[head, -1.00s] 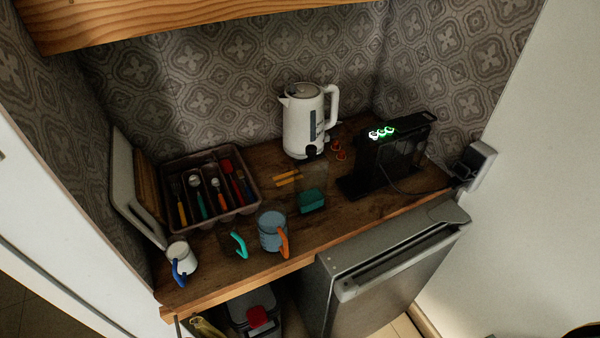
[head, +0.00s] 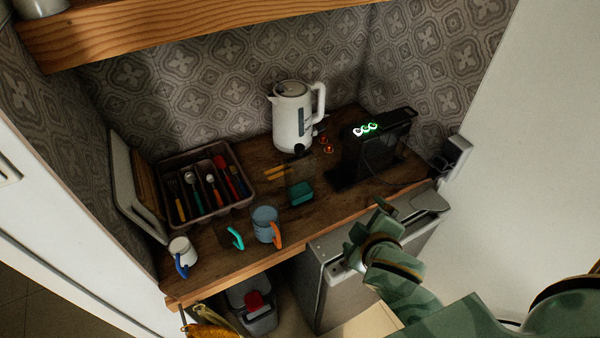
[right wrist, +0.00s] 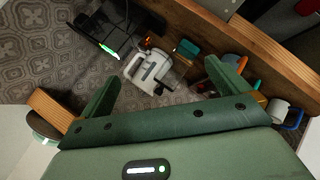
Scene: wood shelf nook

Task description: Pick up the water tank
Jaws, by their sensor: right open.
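I see no clearly recognisable water tank. A faint, see-through box (head: 299,168) stands on the wooden counter around or behind a teal block (head: 301,193); it may be the tank, but I cannot tell. The teal block also shows in the right wrist view (right wrist: 187,47). A slim black machine (head: 366,157) with green lit buttons stands to its right. My right gripper (head: 364,230) is open and empty, in front of the counter's front edge, over the steel appliance. In the right wrist view its spread fingers (right wrist: 165,78) frame the kettle at a distance. My left gripper is out of view.
A white kettle (head: 293,115) stands at the back. A cutlery tray (head: 246,207) is on the left, with several mugs, including a blue one (head: 264,222), along the front. A wooden shelf (head: 150,32) overhangs the back. A steel appliance (head: 335,295) stands below the counter.

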